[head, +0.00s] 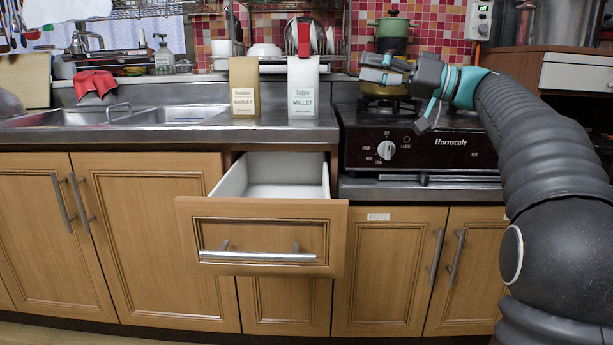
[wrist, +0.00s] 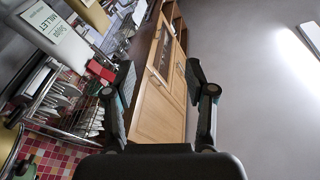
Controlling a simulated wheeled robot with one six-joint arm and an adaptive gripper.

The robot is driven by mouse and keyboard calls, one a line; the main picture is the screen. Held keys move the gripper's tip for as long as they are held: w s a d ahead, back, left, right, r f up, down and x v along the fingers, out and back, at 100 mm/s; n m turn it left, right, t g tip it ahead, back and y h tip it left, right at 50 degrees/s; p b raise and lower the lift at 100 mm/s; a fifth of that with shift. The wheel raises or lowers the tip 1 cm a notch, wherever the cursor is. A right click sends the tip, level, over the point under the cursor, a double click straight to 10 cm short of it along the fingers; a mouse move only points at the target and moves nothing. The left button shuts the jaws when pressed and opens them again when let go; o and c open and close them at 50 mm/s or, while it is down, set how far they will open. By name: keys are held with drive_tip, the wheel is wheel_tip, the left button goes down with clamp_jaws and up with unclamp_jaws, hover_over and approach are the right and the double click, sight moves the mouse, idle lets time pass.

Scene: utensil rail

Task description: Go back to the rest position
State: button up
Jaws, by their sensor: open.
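My gripper (head: 388,68) is at the right in the head view, raised in front of the stove and the green pots. In the wrist view its two fingers (wrist: 160,88) are spread apart with nothing between them. My arm comes in from the right edge of the head view. An open drawer (head: 275,258) juts out below the counter, and the part of its inside that shows is empty.
A barley packet (head: 244,88) and a millet packet (head: 303,92) stand on the counter. The stove (head: 430,140) is right of them, the sink (head: 150,115) left. A green pot (head: 393,30) stands behind my gripper. A red cloth (head: 96,84) hangs by the sink.

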wheel_tip(320, 180, down, 19)
drive_tip(key=d+m+t+h+p, duration=0.1)
drive_tip(key=m+h, duration=0.7)
drive_tip(key=m, duration=0.2)
drive_tip(key=s+d+f+m+g+h+p, duration=0.1)
drive_tip(key=s+d+f+h+p, duration=0.1)
drive_tip(key=s+f+h, duration=0.6)
drive_tip(key=s+d+f+m+g+h+p, duration=0.15)
drive_tip(key=s+f, duration=0.45)
drive_tip(key=s, duration=0.7)
drive_tip(key=s+a+r+n+t+h+p, duration=0.1)
drive_tip(key=s+n+p, duration=0.2)
drive_tip(key=s, duration=0.8)
drive_tip(key=shift+s+t+p, duration=0.35)
drive_tip(key=shift+p, duration=0.55)
drive_tip(key=shift+h, duration=0.25)
